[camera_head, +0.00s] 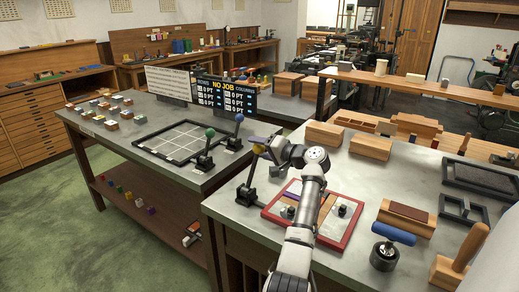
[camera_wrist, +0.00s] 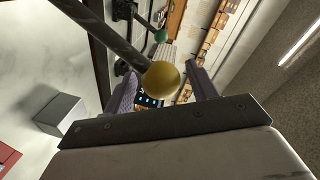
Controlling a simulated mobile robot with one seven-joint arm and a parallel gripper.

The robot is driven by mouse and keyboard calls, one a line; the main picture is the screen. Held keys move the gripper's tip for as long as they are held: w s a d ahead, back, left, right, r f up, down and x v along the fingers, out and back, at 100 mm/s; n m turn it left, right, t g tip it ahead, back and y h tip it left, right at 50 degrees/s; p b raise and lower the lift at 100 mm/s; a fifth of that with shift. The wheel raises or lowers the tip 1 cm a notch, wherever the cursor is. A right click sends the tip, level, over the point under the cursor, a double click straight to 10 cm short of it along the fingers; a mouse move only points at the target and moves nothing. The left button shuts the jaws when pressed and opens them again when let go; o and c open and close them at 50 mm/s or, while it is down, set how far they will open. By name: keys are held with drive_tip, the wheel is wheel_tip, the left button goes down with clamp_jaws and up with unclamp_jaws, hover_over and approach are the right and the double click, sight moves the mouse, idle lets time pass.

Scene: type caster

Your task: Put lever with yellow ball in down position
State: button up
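The lever with the yellow ball (camera_head: 257,149) stands on a black base at the left edge of the near grey table, its rod rising steeply. My gripper (camera_head: 264,143) is at the ball and partly hides it in the head view. In the wrist view, the yellow ball (camera_wrist: 162,78) and its dark rod show between the two purplish fingers of my gripper (camera_wrist: 161,90). The fingers are open, with gaps visible on both sides of the ball. Whether the ball lies fully between the fingertips in depth cannot be told.
A green-ball lever (camera_head: 210,133) and a blue-ball lever (camera_head: 239,118) stand close by on the farther table. A red-framed tray (camera_head: 345,238) lies beneath my arm. A blue-handled roller (camera_head: 392,236) and wooden blocks (camera_head: 371,146) occupy the near table's right and back.

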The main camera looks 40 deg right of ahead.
drive_tip(key=b+v, duration=0.4)
drive_tip(key=v, duration=1)
drive_tip(key=shift+b, duration=0.3)
